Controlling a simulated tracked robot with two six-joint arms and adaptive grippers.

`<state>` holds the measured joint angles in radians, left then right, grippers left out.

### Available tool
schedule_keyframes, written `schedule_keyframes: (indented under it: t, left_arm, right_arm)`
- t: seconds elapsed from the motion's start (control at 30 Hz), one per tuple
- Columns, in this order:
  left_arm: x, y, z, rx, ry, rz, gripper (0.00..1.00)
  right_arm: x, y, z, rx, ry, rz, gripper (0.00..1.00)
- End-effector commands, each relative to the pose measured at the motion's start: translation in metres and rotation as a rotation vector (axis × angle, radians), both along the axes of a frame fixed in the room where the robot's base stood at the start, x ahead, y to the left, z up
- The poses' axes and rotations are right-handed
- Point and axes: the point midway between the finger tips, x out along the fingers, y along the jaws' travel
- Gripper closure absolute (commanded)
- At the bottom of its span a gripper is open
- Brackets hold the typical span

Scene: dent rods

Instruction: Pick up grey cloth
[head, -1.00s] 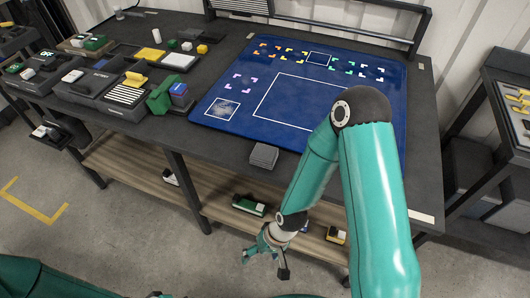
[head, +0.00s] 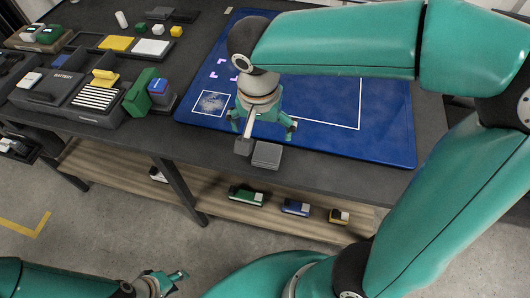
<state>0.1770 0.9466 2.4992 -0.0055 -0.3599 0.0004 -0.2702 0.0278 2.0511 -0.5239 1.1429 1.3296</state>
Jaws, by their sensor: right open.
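The grey cloth (head: 267,155) is a small folded square pad lying flat at the front edge of the dark table, just below the blue mat.
The blue mat (head: 385,140) with white outlines covers the table's right part. A lower wooden shelf (head: 190,192) holds small items.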

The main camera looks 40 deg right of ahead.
Motion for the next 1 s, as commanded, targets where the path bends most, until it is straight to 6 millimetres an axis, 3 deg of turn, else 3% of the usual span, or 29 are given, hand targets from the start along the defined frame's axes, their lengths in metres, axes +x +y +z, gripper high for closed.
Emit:
schedule_keyframes:
  t: [0.1, 0.3, 0.63, 1.0]
  left_arm:
    - [0.0, 0.0, -0.002, 0.0, 0.0, 0.0, 0.6]
    - [0.0, 0.0, -0.003, 0.0, 0.0, -0.001, 0.6]
    - [0.0, 0.0, -0.001, 0.0, -0.001, 0.0, 0.6]
    - [0.0, 0.0, 0.003, 0.0, -0.001, -0.001, 0.6]
  right_arm:
    - [-0.001, -0.006, -0.029, -0.001, 0.007, -0.008, 0.0]
    - [0.003, -0.012, -0.066, -0.001, 0.006, -0.011, 0.0]
    - [0.006, -0.017, -0.089, 0.0, 0.004, -0.014, 0.0]
    - [0.013, -0.026, -0.131, 0.001, 0.003, -0.012, 0.0]
